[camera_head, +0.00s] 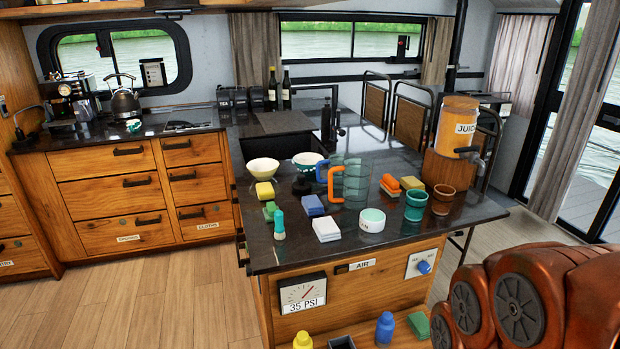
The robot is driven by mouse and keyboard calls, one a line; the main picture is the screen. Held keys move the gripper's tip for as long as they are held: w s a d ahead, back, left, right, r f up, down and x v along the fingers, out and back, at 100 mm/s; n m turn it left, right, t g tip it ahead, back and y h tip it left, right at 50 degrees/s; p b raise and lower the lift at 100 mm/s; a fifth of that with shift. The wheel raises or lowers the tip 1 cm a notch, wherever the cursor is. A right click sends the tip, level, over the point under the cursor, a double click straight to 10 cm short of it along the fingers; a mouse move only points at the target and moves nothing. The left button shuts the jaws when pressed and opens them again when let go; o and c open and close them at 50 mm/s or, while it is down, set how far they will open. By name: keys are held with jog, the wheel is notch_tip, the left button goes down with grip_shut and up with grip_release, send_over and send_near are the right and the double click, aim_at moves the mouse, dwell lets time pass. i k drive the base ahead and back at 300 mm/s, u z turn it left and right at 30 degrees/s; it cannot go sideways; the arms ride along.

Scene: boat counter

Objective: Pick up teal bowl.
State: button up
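A teal bowl (308,163) with a pale inside is on the dark counter (265,258), near the sink. A small dark shape shows just below it; I cannot tell what it is. A cream bowl (262,168) is to its left. Clear jugs, one with an orange handle (334,182), are close on its right. A teal cup (415,206) and a low white and teal round container (372,219) are further right and nearer. My gripper is not in view; only orange-brown links of my arm show at the lower right.
Sponges (312,205), a teal brush or bottle (279,225) and a white block (326,229) crowd the near counter. A juice dispenser (456,125) stands on the right. A black faucet (333,112) rises behind the bowl. Open floor (150,305) lies to the left.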

aim_at(305, 161)
jog(key=u, duration=0.05)
jog(key=k, duration=0.2)
jog(key=u, duration=1.55)
jog(key=i, duration=3.7)
jog(key=z, duration=2.75)
